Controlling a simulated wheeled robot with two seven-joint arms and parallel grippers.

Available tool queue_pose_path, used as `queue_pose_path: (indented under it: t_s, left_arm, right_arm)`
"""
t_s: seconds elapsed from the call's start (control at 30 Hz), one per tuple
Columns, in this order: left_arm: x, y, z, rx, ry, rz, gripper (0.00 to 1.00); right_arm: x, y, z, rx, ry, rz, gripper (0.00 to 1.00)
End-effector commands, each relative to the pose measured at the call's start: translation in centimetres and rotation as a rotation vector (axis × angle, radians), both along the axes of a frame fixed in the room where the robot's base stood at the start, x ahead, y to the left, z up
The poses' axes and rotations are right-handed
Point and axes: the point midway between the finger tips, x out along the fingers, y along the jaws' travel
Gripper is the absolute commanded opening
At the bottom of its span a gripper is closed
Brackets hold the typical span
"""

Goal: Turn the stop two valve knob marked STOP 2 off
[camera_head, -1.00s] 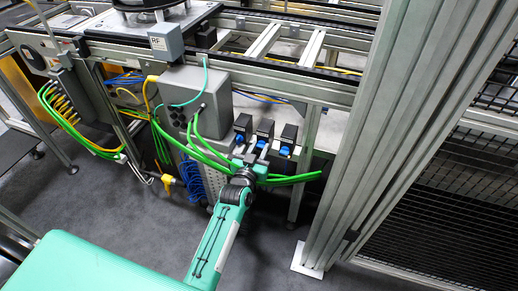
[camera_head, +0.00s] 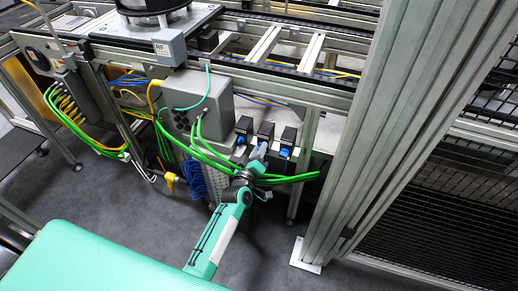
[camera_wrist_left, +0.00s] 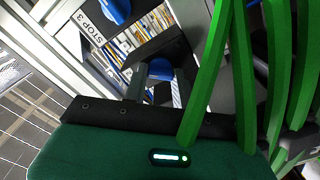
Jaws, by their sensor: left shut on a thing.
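Three dark valve blocks with blue knobs stand in a row below the conveyor frame in the head view. My left gripper (camera_head: 259,153) is at the middle valve (camera_head: 265,131) and covers most of its knob. In the left wrist view, the blue middle knob (camera_wrist_left: 160,68) sits between the fingers of my left gripper (camera_wrist_left: 158,88), which is shut on it. The STOP 3 knob (camera_wrist_left: 117,9) is beside it, near a label (camera_wrist_left: 96,28) reading STOP 3. The STOP 2 marking is not readable. My right gripper is out of view.
Green hoses (camera_head: 295,179) run close behind and beside my left gripper, and cross the right of the wrist view (camera_wrist_left: 245,80). A grey box (camera_head: 205,97) is left of the valves. A thick aluminium post (camera_head: 365,130) stands to the right.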

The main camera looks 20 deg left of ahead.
Motion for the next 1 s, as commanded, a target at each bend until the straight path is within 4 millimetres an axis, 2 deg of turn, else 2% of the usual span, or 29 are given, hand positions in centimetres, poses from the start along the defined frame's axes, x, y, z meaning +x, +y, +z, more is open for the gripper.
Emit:
queue_pose_path:
  t_s: [0.6,1.0]
  left_arm:
    - [0.06,0.18,-0.12,-0.545,0.016,0.002,0.04]
    - [0.06,0.2,-0.16,-0.723,0.021,0.001,0.04]
  right_arm:
    - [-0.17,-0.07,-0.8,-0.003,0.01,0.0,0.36]
    - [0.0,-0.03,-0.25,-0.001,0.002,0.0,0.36]
